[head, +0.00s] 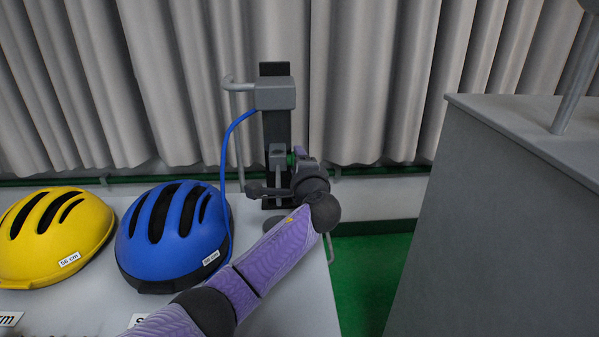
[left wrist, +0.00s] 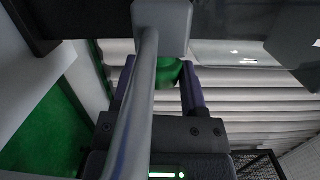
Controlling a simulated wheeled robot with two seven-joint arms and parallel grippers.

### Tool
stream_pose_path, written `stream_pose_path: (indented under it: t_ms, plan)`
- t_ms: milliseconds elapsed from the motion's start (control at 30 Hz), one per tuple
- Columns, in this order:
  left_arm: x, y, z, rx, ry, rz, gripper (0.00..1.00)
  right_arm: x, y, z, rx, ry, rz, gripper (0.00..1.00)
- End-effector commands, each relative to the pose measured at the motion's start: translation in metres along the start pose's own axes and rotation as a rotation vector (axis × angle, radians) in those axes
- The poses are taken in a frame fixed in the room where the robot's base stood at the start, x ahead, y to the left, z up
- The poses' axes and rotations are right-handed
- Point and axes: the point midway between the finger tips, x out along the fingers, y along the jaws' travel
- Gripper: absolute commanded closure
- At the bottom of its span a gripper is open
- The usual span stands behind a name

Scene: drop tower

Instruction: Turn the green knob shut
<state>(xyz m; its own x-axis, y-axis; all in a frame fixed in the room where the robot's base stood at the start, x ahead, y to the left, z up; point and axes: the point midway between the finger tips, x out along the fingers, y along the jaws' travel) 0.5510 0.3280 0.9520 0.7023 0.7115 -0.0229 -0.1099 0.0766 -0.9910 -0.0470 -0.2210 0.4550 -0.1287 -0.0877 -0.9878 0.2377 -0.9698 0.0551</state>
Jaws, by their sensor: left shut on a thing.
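The green knob (left wrist: 168,72) sits between the two purple fingers of my left gripper (left wrist: 160,78) in the left wrist view. The fingers are shut on it, and a grey bar crosses in front and hides part of it. In the head view only a sliver of the green knob (head: 291,160) shows beside the dark upright of the drop tower (head: 276,128). My left gripper (head: 297,155) is there, mostly hidden by my own wrist. My right gripper is not in view.
A blue helmet (head: 150,245) and a yellow helmet (head: 85,225) stand on the light table (head: 305,300), left of the tower. A blue hose (head: 224,150) runs down from the tower's grey block. A large grey cabinet (head: 480,220) stands at the right, beyond a green floor gap.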

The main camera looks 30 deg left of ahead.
Motion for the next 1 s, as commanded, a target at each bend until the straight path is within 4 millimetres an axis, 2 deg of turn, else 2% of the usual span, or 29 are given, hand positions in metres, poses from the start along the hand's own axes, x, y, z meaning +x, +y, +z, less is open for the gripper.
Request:
stream_pose_path:
  t_ms: [33, 67, 400, 433, 567, 867, 1000]
  plan:
    - [0.001, 0.009, -0.002, -0.002, -0.003, -0.030, 1.00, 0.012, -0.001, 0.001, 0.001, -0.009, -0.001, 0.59]
    - [0.001, 0.007, -0.002, -0.004, -0.004, -0.044, 1.00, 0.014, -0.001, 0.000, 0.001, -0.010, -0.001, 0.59]
    - [0.000, 0.000, 0.000, -0.011, -0.008, -0.068, 1.00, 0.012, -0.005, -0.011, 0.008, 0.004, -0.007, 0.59]
    - [0.000, 0.000, 0.000, -0.010, -0.008, -0.068, 0.39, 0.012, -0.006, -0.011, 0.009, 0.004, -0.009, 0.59]
    - [0.000, 0.000, 0.000, -0.010, -0.009, -0.067, 0.12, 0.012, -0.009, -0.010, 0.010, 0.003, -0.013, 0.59]
    - [-0.002, 0.000, 0.000, -0.010, -0.008, -0.067, 0.12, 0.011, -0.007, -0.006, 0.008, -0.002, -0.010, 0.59]
    - [-0.021, -0.002, 0.000, -0.010, -0.005, -0.067, 0.12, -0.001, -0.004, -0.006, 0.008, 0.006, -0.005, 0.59]
